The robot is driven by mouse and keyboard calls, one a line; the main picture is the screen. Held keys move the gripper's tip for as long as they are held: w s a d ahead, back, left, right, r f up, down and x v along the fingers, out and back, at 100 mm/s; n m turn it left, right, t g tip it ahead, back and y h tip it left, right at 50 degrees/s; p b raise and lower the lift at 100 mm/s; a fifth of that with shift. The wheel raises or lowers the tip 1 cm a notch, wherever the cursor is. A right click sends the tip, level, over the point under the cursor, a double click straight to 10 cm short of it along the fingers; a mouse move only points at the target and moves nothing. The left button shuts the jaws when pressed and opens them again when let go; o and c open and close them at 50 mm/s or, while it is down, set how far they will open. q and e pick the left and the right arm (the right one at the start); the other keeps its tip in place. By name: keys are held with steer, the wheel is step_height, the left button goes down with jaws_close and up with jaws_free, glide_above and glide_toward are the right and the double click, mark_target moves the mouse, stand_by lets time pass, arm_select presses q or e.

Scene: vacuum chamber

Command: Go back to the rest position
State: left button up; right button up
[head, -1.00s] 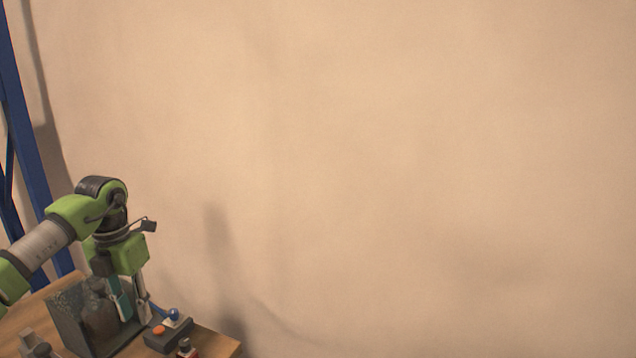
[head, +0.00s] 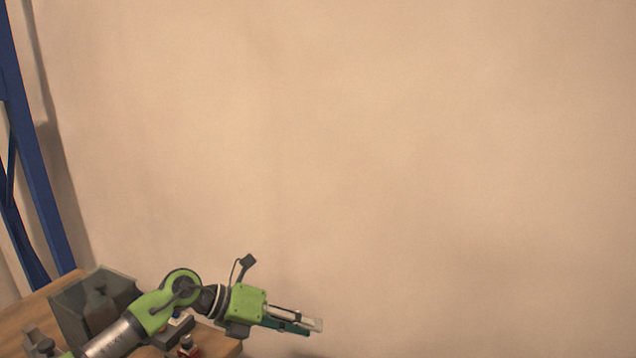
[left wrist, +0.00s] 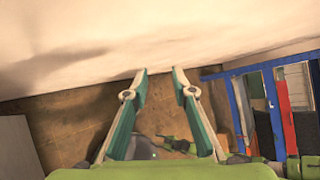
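My left gripper (head: 316,325) is held out to the right, past the right edge of the wooden table, tilted slightly down and clear of everything. The left wrist view shows its two teal-and-grey fingers (left wrist: 159,74) apart, with nothing between the tips. My green and grey left arm (head: 160,312) crosses low over the table's right part. My right gripper is not seen in either view.
The wooden table (head: 27,316) carries a dark open box (head: 66,301). A control box (head: 181,328) and a small red-based part (head: 188,349) are partly hidden by my arm. A blue frame (head: 42,203) stands at left. The beige wall (head: 400,150) is bare.

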arm_select(q)
steer(key=s+d+r+n+t+h, duration=0.2)
steer(key=d+r+n+t+h, duration=0.45)
steer(key=r, duration=0.25)
steer(key=w+a+n+t+y, duration=0.2)
steer(key=a+n+t+y, duration=0.6)
steer(key=n, duration=0.5)
steer(key=s+a+f+n+g+y, duration=0.1)
steer(key=s+a+f+n+y, duration=0.3)
steer(key=a+f+n+y, duration=0.25)
steer(key=s+a+f+n+g+y, duration=0.2)
steer(key=s+a+f+n+y, duration=0.1)
steer(key=a+f+n, duration=0.5)
steer(key=s+f+n+g, duration=0.1)
steer(key=s+f+g, duration=0.35)
steer(key=s, duration=0.45)
steer(key=s+a+f+n+g, duration=0.1)
steer(key=s+f+n+g, duration=0.15)
steer(key=s+f, duration=0.55)
steer(key=s+f+g, duration=0.3)
steer(key=s+g, duration=0.1)
steer(key=s, duration=0.7)
step_height(320, 180, down, 26)
steer(key=s+g, duration=0.1)
steer(key=s+a+f+g, duration=0.1)
steer(key=s+a+f, duration=0.2)
steer(key=s+f, duration=1.3)
steer(key=shift+s+a+f, duration=0.2)
steer(key=shift+s, duration=0.45)
